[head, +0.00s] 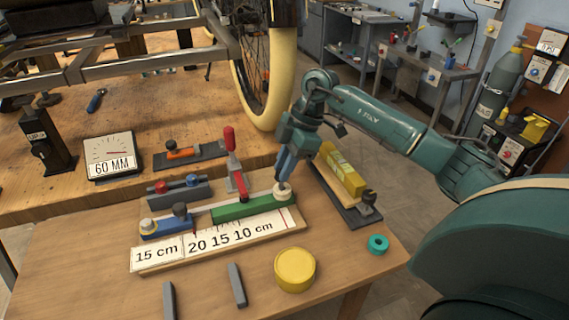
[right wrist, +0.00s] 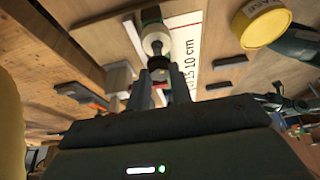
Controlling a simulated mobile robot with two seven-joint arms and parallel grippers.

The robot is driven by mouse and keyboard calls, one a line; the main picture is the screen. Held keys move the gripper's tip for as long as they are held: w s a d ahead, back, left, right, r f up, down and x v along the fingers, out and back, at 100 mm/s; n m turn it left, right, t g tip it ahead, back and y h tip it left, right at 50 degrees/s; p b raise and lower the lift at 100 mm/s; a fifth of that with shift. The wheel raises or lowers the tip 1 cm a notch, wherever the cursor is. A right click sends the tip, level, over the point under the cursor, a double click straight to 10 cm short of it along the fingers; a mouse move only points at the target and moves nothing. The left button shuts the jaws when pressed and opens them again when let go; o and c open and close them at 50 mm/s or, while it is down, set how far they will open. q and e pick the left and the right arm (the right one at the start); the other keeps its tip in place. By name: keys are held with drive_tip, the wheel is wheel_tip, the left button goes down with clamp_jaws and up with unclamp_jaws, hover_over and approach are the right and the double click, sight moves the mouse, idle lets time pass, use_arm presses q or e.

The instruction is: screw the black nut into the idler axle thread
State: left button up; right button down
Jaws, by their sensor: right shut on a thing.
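The idler is a cream-white roller (head: 283,194) at the right end of a green block (head: 240,208) on a white measuring board. In the right wrist view the white roller (right wrist: 154,40) is straight ahead of the fingertips. My right gripper (head: 283,185) points down at the roller from above. In the right wrist view its fingers (right wrist: 160,82) are shut on a small black nut (right wrist: 159,63), which sits at the end of the white roller. The axle thread is hidden by the nut and fingers, so I cannot tell how far it is engaged. My left gripper is out of view.
A red toggle clamp (head: 233,160) stands just left of the roller. A yellow block (head: 342,172) lies on a dark rail to the right. A yellow round tin (head: 295,270), a teal ring (head: 377,244) and two grey bars are in front. The trike wheel (head: 265,80) rises behind.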

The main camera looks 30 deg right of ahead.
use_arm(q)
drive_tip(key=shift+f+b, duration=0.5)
use_arm(e)
drive_tip(key=shift+f, duration=1.25)
drive_tip(key=c, duration=1.2)
unclamp_jaws()
drive_tip(key=shift+o, duration=0.2)
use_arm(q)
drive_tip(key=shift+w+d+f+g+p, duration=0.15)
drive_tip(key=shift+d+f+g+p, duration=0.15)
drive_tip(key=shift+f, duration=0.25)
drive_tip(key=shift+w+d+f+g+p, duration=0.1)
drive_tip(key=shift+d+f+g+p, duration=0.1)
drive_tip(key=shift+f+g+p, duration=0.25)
use_arm(e)
drive_tip(key=v, duration=1.3)
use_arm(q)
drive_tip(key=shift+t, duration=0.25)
use_arm(e)
drive_tip(key=shift+r, duration=0.1)
